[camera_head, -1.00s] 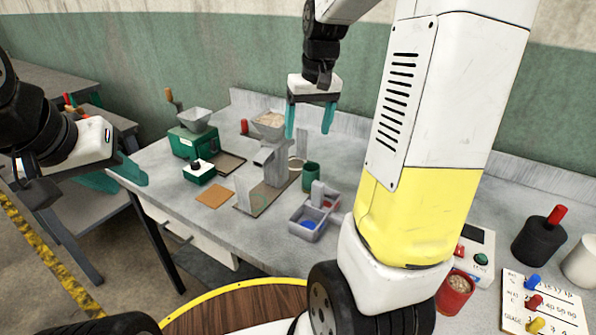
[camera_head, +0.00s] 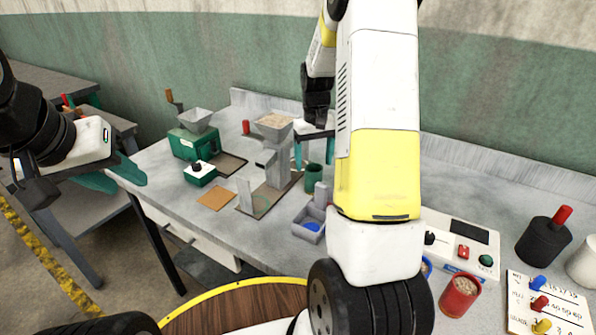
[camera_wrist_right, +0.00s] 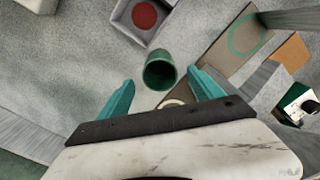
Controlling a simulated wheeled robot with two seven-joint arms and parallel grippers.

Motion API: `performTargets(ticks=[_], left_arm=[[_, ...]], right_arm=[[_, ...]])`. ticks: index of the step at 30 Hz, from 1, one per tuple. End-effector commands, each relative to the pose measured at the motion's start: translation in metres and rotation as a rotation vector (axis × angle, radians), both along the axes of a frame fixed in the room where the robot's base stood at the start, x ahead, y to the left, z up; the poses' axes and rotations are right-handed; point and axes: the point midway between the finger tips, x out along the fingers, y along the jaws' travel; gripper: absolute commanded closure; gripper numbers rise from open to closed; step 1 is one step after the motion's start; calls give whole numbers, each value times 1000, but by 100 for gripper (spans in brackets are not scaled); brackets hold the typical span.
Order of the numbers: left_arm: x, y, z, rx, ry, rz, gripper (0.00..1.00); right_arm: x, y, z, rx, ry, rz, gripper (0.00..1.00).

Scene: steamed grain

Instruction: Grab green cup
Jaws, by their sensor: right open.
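The green cup (camera_head: 314,178) stands upright on the grey table, right of the hopper stand. In the right wrist view the cup (camera_wrist_right: 160,71) shows its open, dark mouth. My right gripper (camera_head: 314,155) is open, its teal fingers above the cup and apart from each other. In the wrist view the right gripper's fingertips (camera_wrist_right: 161,78) lie on either side of the cup with gaps, and nothing is held. My left gripper (camera_head: 122,176) is at the left, off the table's left edge, with its fingers apart and empty.
The hopper stand (camera_head: 275,165) with grain is close left of the cup. A grey divided bin (camera_head: 310,212) is in front of the cup. A green grinder (camera_head: 190,142) stands farther left. My right arm covers the table right of the cup.

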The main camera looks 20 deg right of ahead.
Motion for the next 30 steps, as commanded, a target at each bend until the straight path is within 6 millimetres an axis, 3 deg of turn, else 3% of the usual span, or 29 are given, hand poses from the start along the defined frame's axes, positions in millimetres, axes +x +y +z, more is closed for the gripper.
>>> performTargets(ticks=[9, 18, 28, 30], left_arm=[[0, 0, 0, 0, 0, 0, 64], [0, 0, 0, 0, 0, 0, 64], [0, 0, 0, 0, 0, 0, 64], [0, 0, 0, 0, 0, 0, 64]], right_arm=[[-1, 1, -44, 1, 3, 0, 24], [0, 1, -50, 0, 1, 0, 24], [0, 1, -50, 0, 1, 0, 87], [0, 1, -50, 0, 1, 0, 90]])
